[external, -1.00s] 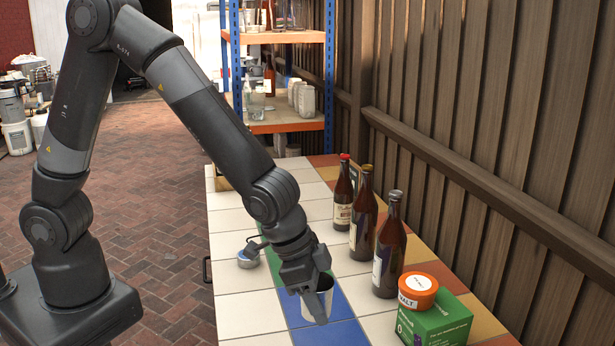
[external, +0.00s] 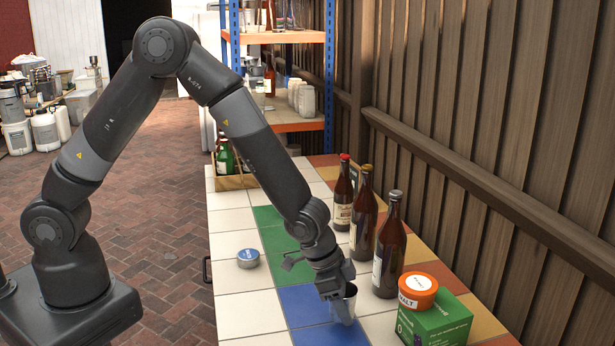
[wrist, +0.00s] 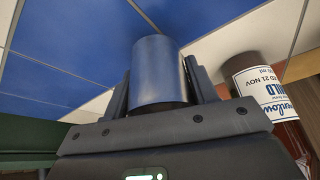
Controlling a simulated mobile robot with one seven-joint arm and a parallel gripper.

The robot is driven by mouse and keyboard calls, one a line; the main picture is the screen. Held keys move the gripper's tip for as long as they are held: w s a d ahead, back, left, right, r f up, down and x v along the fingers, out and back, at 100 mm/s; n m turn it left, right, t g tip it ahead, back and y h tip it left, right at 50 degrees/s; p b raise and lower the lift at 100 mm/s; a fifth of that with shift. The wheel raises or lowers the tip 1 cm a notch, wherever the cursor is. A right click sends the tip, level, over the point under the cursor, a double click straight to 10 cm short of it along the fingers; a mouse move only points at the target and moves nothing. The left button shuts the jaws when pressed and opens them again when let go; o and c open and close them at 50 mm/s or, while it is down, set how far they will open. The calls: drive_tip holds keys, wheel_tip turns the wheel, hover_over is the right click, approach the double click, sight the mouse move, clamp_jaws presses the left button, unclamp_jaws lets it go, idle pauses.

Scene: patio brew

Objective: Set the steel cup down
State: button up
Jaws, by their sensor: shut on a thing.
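The steel cup (external: 350,303) is a small grey cylinder in my gripper (external: 337,292), by the right edge of the blue tiles (external: 303,304). In the wrist view the cup (wrist: 160,72) sits between the two fingers of my gripper (wrist: 160,85), one on each side. My gripper is shut on it. Blue tile lies behind the cup in that view. The fingers hide part of the cup in the external view. I cannot tell whether its base touches the tiles.
Brown bottles (external: 390,250) stand right of the cup; one labelled bottle (wrist: 250,80) is close by. A round tin (external: 248,258) lies left. Green tiles (external: 275,240) beyond are clear.

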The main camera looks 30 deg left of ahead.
drive_tip(key=shift+f, duration=1.05)
drive_tip(key=shift+f, duration=0.15)
drive_tip(key=o, duration=1)
drive_tip(key=shift+c, duration=0.2)
drive_tip(key=shift+a+r, duration=0.15)
drive_tip(key=shift+r, duration=0.4)
drive_tip(key=v, duration=1.1)
drive_tip(key=shift+s, duration=0.15)
drive_tip(key=shift+a+r, duration=0.1)
drive_tip(key=shift+a, duration=0.1)
